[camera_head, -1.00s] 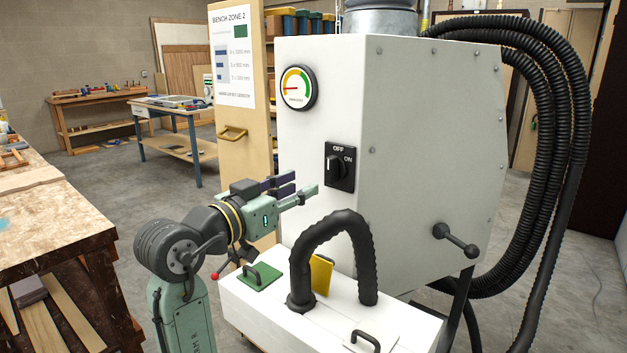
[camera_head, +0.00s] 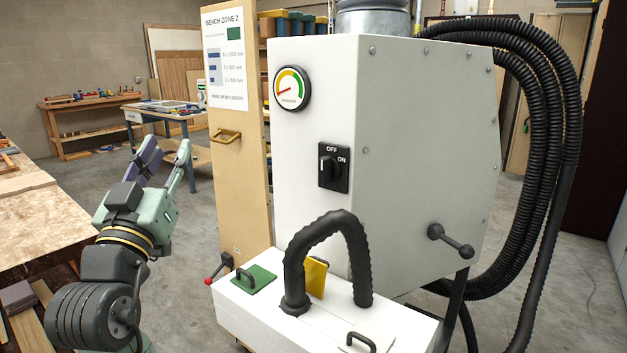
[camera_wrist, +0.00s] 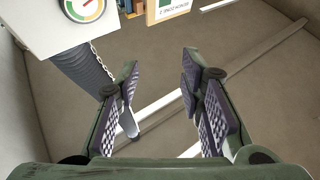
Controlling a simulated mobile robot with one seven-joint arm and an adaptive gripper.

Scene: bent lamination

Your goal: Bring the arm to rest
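My gripper (camera_head: 165,158) is in the left part of the head view, raised beside the wooden bench and pointing up and away. Its two fingers are apart with nothing between them. In the wrist view my gripper (camera_wrist: 158,95) also shows spread, empty fingers with checkered pads. The grey machine cabinet (camera_head: 420,150) stands to the right, apart from the gripper. On its front are a dial gauge (camera_head: 291,89) and a black OFF/ON switch (camera_head: 334,167). The exact switch setting is hard to read, but its pale handle mark looks upright.
A wooden bench (camera_head: 40,225) lies at the left, close to my arm. A tan panel with a poster (camera_head: 238,180) stands between arm and cabinet. A white box (camera_head: 240,312) with a black hose (camera_head: 325,230) and a green lid (camera_head: 254,279) sits in front. Floor behind is open.

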